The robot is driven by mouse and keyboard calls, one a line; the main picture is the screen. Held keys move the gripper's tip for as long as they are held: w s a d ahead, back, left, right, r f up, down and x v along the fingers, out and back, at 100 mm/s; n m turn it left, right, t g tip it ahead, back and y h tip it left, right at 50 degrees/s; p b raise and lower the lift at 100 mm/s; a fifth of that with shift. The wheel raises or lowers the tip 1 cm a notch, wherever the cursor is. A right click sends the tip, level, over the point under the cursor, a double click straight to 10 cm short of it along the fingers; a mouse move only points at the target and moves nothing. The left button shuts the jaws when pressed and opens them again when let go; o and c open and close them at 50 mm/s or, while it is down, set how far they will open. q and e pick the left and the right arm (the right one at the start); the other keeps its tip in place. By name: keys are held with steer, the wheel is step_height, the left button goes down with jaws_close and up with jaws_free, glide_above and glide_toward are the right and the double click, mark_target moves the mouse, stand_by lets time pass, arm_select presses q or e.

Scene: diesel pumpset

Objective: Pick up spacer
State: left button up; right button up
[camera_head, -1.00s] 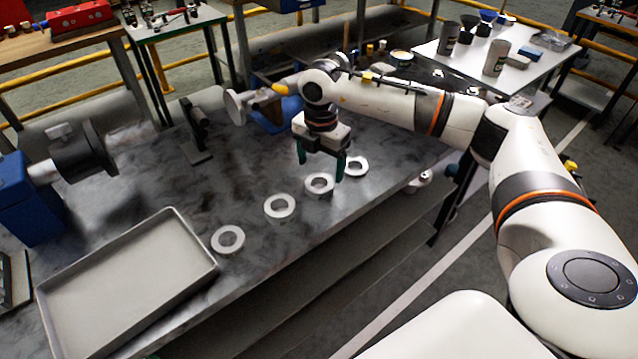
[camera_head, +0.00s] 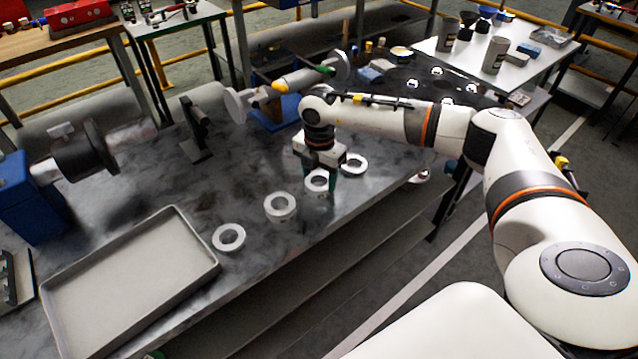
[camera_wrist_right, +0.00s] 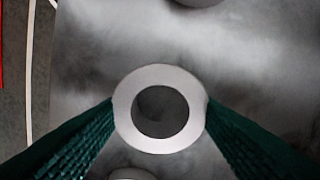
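Several light grey ring spacers lie in a slanting row on the metal bench. The spacer at my right gripper (camera_head: 318,181) also shows in the right wrist view (camera_wrist_right: 123,107). There, the green fingers of my right gripper (camera_wrist_right: 160,108) meet its rim on both sides, and it appears gripped. It looks flat and level at the bench surface. One spacer (camera_head: 354,155) lies just beyond the gripper. Two others, a nearer one (camera_head: 269,207) and one by the tray (camera_head: 217,238), lie to the left. My left gripper is out of view.
An empty grey tray (camera_head: 130,285) lies on the left of the bench. Behind are a blue machine with a dark chuck (camera_head: 80,155), a dark stand (camera_head: 194,130) and a tailstock (camera_head: 270,100). A white table (camera_head: 510,65) with cups stands at back right.

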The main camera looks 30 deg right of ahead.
steer(key=shift+c, duration=0.8)
